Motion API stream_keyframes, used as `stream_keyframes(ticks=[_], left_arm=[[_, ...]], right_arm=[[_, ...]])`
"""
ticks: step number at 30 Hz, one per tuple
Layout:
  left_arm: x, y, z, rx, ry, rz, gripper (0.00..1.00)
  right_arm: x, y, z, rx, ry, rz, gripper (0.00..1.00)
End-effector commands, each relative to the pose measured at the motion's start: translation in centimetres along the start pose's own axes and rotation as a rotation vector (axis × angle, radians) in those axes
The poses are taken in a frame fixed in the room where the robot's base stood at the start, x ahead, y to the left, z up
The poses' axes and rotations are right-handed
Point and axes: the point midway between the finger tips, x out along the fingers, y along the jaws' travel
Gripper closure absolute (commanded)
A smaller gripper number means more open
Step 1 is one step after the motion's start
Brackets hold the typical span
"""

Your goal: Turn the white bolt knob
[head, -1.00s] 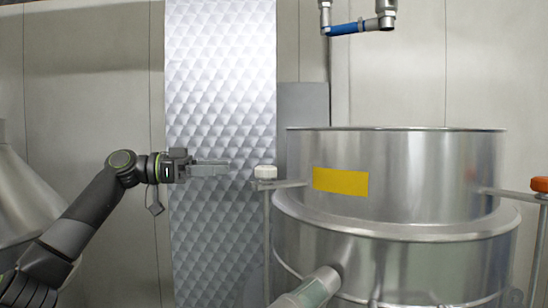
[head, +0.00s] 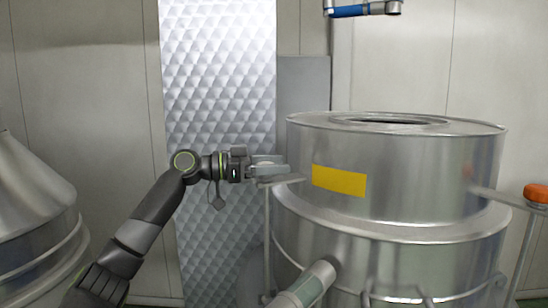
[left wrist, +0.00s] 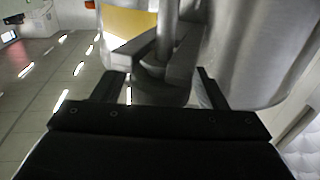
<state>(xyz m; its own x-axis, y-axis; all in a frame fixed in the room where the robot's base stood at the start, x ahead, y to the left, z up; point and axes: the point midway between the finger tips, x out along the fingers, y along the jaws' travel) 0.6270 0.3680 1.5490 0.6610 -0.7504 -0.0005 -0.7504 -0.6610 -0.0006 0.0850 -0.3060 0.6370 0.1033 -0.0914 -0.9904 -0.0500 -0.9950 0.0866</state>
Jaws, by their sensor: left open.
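My left gripper (head: 270,166) is in front of the patterned wall panel, at the left side of the steel vessel (head: 400,170). Its fingers are level and reach over the end of the bracket. In the head view the white bolt knob is mostly hidden by the fingers. In the left wrist view the open fingers (left wrist: 157,88) stand on either side of the knob (left wrist: 160,94), which looks dark in shadow. The rod (left wrist: 167,30) and bracket show beyond it. I cannot tell whether a finger touches the knob. My right gripper is not in view.
An orange knob (head: 537,193) sits on the vessel's right bracket. A yellow label (head: 339,181) is on the vessel's front, and a pipe (head: 305,287) sticks out below. A steel cone-topped vessel (head: 35,200) stands at left. A blue-handled pipe (head: 350,11) hangs above.

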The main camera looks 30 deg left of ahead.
Motion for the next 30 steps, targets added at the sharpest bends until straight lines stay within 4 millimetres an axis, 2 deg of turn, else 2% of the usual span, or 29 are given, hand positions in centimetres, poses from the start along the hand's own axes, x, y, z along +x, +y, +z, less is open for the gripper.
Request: stream_keyframes(ticks=[9,19,30], left_arm=[[0.19,0.0,0.04,0.0,0.0,0.0,0.34],[0.16,-0.01,0.02,0.0,0.0,-0.001,0.77],[0.15,-0.06,0.08,0.002,0.001,-0.048,0.78]], right_arm=[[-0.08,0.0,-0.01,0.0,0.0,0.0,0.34],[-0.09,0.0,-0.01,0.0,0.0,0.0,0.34],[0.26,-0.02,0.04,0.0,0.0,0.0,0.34]])
